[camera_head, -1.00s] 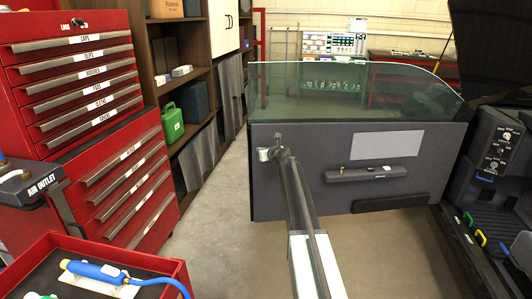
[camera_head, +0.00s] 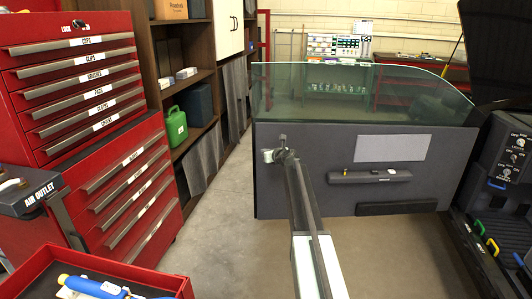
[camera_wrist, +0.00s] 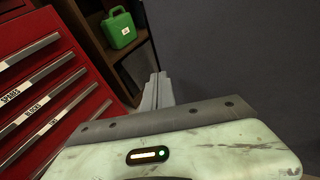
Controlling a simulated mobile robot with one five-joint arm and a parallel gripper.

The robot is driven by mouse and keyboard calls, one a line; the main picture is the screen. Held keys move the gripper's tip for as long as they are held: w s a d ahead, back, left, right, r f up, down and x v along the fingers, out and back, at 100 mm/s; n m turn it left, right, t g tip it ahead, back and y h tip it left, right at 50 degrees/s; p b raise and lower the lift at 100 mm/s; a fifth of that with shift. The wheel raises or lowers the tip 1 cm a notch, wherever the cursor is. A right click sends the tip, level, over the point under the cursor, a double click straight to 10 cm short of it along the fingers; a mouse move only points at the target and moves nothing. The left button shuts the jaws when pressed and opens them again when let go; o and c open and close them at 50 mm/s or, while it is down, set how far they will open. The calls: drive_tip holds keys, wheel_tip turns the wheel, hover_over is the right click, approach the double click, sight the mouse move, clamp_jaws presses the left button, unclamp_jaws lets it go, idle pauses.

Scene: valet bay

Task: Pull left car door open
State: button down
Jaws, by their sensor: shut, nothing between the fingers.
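The left car door (camera_head: 300,195) stands swung open across the middle of the head view, its dark grey inner side facing me. It has a tinted window (camera_head: 350,85), a pale panel (camera_head: 406,148) and an armrest (camera_head: 370,177). My gripper (camera_head: 283,153) is shut and empty in front of the door's left part. In the wrist view the shut fingers (camera_wrist: 157,88) point along the left edge of the dark door panel (camera_wrist: 235,50). I cannot tell whether they touch it.
Shelves with a green can (camera_head: 176,125) are behind. The car interior (camera_head: 500,195) is at right. Floor (camera_head: 225,240) is clear between.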

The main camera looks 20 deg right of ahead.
drive_tip(key=s+a+r+p, duration=0.1)
drive_tip(key=s+a, duration=0.1)
drive_tip(key=s, duration=0.4)
drive_tip(key=s+a+r+p, duration=0.2)
drive_tip(key=s, duration=0.4)
drive_tip(key=shift+a, duration=0.35)
drive_tip(key=shift+w, duration=0.1)
